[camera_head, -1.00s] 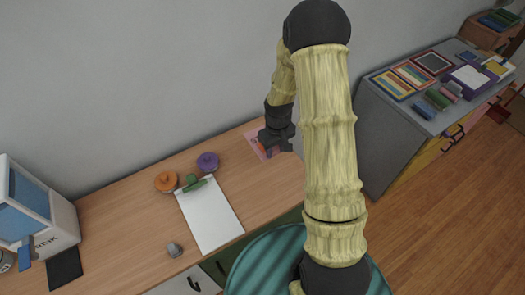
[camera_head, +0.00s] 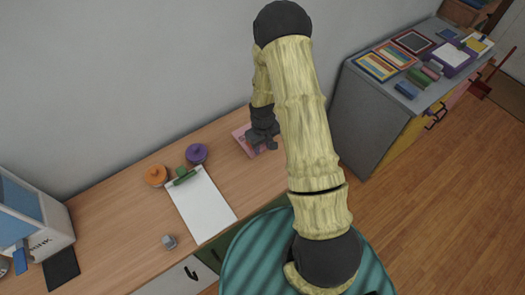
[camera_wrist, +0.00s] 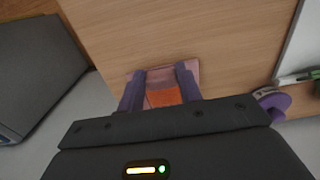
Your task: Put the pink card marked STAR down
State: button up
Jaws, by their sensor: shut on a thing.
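My gripper (camera_wrist: 160,88) points down at the wooden desk near the wall, its two purple fingers apart with a thing between them. An orange-pink piece (camera_wrist: 164,98) fills the gap between the fingers; I take it as the pink card, though no STAR marking is readable. A flat pink square (camera_wrist: 154,76) shows under and around the fingertips. It also shows in the head view (camera_head: 240,138), partly hidden by my gripper (camera_head: 262,145). I cannot tell whether the held piece touches it.
A grey cabinet (camera_head: 365,120) with trays and small blocks stands right. Bare desk lies between clipboard and gripper.

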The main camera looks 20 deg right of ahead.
aim_at(263, 151)
jog(key=shift+f+p, duration=0.5)
jog(key=shift+f, duration=1.55)
jog(key=shift+f, duration=0.15)
jog(key=o, duration=1)
jog(key=shift+c, duration=0.2)
notch_tip(263, 151, up, 12)
jog(key=b, duration=0.2)
jog(key=shift+b, duration=0.4)
